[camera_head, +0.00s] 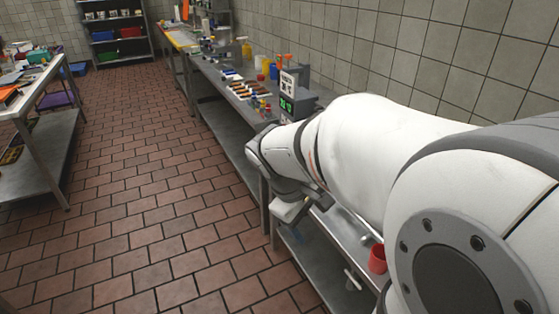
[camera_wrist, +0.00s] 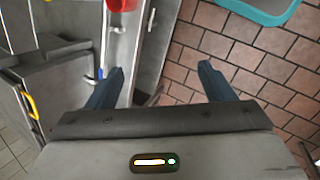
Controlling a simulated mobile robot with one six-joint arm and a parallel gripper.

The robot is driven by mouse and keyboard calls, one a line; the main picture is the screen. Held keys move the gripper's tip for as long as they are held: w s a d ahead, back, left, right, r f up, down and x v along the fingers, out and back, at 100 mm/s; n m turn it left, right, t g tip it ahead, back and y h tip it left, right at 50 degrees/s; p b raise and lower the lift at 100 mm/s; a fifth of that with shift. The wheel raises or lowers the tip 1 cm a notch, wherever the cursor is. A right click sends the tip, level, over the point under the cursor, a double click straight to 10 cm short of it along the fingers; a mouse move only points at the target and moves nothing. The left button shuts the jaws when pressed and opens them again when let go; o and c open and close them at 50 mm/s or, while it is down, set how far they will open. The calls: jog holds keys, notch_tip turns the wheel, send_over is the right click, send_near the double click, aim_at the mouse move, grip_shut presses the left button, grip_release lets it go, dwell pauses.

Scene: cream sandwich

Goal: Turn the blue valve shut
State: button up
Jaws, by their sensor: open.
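I cannot make out the blue valve for sure in either view. My gripper (camera_wrist: 162,70) is open and empty in the wrist view, its two dark blue fingers spread wide over the edge of a metal bench (camera_wrist: 150,50) and the tiled floor. In the head view my arm reaches over the lower right bench, and my gripper is small and partly hidden below the wrist. Several small coloured items sit on the bench beyond, too small to tell apart.
A red cup (camera_head: 377,259) stands on the near bench (camera_head: 345,240). A box with a green display (camera_head: 287,104) stands behind my arm. A teal-rimmed thing (camera_wrist: 262,14) lies at the wrist view's top right. The brick-tiled floor (camera_head: 140,180) is clear between the benches.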

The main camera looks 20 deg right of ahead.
jog(key=o, duration=0.5)
jog(key=w+d+f+n+g+h+b, duration=0.1)
jog(key=w+d+f+n+h+b, duration=0.5)
jog(key=w+d+f, duration=0.5)
jog(key=shift+d+f+n+g+h+b, duration=0.15)
jog(key=shift+d+n+g+h+b, duration=0.45)
jog(key=shift+b, duration=0.5)
jog(key=w+d+f+n+t+h+b, duration=0.1)
jog(key=w+d+f+n+h+b, duration=0.1)
jog(key=w+f, duration=0.1)
jog(key=w+d+f+n+t+h+b, duration=0.1)
jog(key=w+d+f+n+h+b, duration=0.1)
jog(key=w+f+n, duration=0.1)
jog(key=w+d+f+n+t+h+b, duration=0.1)
jog(key=w+d+f+n+b, duration=0.2)
jog(key=w+f, duration=0.2)
jog(key=shift+w+h, duration=0.4)
jog(key=shift+w, duration=0.55)
jog(key=shift+w+d+f+t, duration=0.1)
jog(key=shift+w+d+t, duration=0.1)
jog(key=shift+d+t, duration=0.15)
jog(key=d, duration=0.7)
jog(key=shift+w+d+b, duration=0.1)
jog(key=shift+w+b, duration=0.2)
jog(key=shift+b, duration=0.05)
jog(key=shift+c, duration=0.6)
